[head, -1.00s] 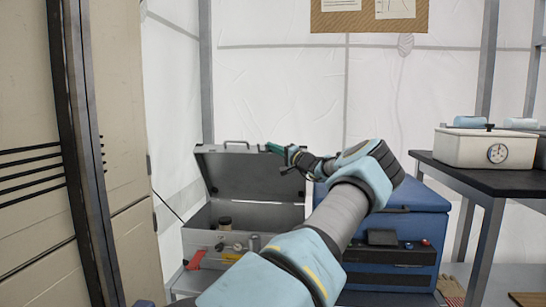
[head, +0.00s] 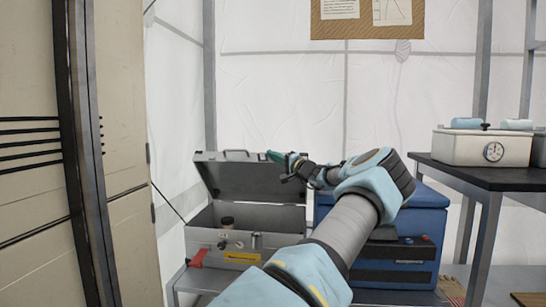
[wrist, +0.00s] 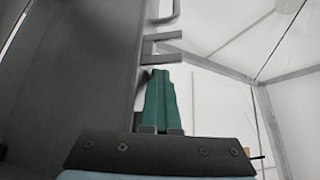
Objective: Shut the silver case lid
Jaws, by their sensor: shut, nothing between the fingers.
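The silver case (head: 205,240) stands on a low stand at the lower middle of the head view, with its lid (head: 245,180) raised and tilted back. A handle shows on the lid's upper edge. My gripper (head: 270,155) is at the lid's upper right corner, its green fingers shut together and empty. In the wrist view the lid (wrist: 75,80) fills the left side, and the green fingers (wrist: 160,100) are close beside it; whether they touch it I cannot tell. My arm hides the right front of the case.
A blue box (head: 415,220) stands just right of the case. A dark table (head: 475,172) with a white dial box (head: 465,149) is at the right. A beige cabinet (head: 120,150) is at the left. A white tent wall is behind the case.

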